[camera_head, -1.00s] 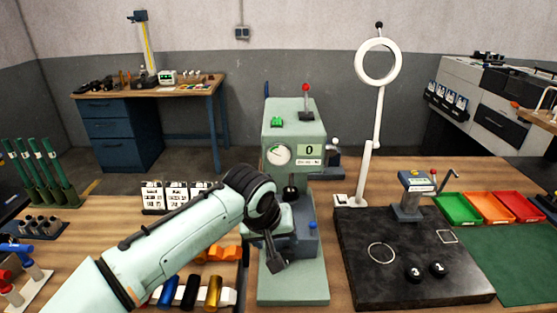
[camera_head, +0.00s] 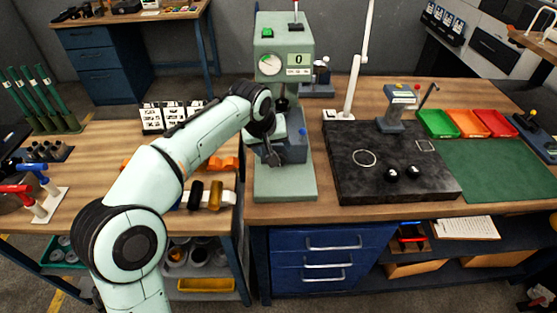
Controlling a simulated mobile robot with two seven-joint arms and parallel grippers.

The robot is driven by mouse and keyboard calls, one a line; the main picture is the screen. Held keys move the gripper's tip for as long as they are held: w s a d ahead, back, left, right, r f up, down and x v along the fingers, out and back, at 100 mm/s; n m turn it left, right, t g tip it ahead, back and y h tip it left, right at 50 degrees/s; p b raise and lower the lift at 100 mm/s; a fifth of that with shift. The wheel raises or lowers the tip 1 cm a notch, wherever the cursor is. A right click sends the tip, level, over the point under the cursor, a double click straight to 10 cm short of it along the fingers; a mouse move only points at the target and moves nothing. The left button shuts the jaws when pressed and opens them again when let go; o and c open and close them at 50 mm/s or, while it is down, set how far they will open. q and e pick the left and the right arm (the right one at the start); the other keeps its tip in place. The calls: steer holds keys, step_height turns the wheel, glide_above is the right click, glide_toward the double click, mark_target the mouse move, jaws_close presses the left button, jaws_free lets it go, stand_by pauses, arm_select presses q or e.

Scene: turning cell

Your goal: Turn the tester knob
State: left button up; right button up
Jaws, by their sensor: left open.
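The pale green tester (camera_head: 298,92) stands upright on the bench, with a round dial (camera_head: 270,64), a display reading 0 and a red-tipped lever (camera_head: 296,14) on top. A small blue knob (camera_head: 303,132) shows on the right of its grey lower block (camera_head: 296,152). A dark round part (camera_head: 282,103) sits under the head; I cannot tell if it turns. My left gripper (camera_head: 271,157) is open, in front of the tester's lower block, left of the blue knob. Whether it touches the block is unclear, and my wrist hides part of the tester. My right gripper is not in view.
A black stone plate (camera_head: 350,185) with two dark balls lies right of the tester. Behind it stand a small press (camera_head: 393,108) and a white lamp post (camera_head: 353,85). Coloured trays (camera_head: 437,124) lie farther right. A rack with dark and tan handles (camera_head: 228,198) sits left of the tester.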

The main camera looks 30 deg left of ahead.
arm_select(q)
steer(key=x, duration=0.9)
steer(key=shift+f, duration=0.15)
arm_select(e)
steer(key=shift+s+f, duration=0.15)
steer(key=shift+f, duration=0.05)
